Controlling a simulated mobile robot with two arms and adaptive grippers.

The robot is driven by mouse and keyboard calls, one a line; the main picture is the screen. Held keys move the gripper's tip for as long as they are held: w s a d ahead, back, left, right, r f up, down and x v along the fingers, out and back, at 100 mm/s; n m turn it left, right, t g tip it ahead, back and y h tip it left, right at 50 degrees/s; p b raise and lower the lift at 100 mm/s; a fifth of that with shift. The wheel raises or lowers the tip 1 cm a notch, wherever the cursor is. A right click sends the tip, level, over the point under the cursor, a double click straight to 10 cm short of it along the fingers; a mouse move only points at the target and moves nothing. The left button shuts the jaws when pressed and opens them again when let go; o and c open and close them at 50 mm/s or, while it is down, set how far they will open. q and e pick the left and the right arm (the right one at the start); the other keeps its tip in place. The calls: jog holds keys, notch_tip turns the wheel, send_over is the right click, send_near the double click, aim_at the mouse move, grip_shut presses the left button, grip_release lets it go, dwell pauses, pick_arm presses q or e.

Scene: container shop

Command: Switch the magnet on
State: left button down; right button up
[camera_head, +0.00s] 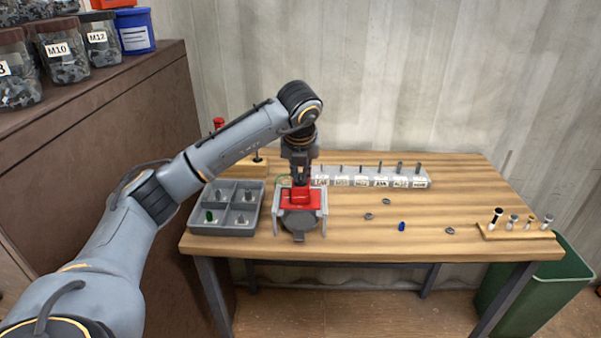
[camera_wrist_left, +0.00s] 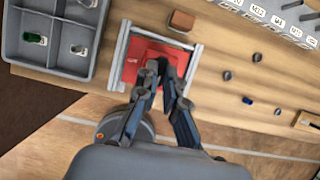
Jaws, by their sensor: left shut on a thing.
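A red block (camera_head: 301,197) with a small light label sits between the light grey side walls of a frame (camera_head: 322,215) near the table's front edge. I take the red block to be the magnet. It also shows in the left wrist view (camera_wrist_left: 133,62), inside the frame. My left gripper (camera_head: 300,183) points down at the red block from above. In the left wrist view its fingers (camera_wrist_left: 165,68) come close together over the block's middle, shut on a small part there. The fingers hide that part, so its switch position cannot be told. My right gripper is not in view.
A grey compartment tray (camera_head: 212,230) stands close at the left. A labelled rack (camera_head: 420,182) is behind, at the right. Loose nuts and a blue piece (camera_head: 402,226) lie at the right, near a wooden holder (camera_head: 515,233). A green bin (camera_head: 565,275) stands beside the table.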

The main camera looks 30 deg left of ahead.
pick_arm(q)
jog(key=c, duration=1.4)
grip_release()
jog(key=shift+c, duration=0.2)
jog(key=v, duration=1.2)
jog(key=shift+w+d, duration=0.1)
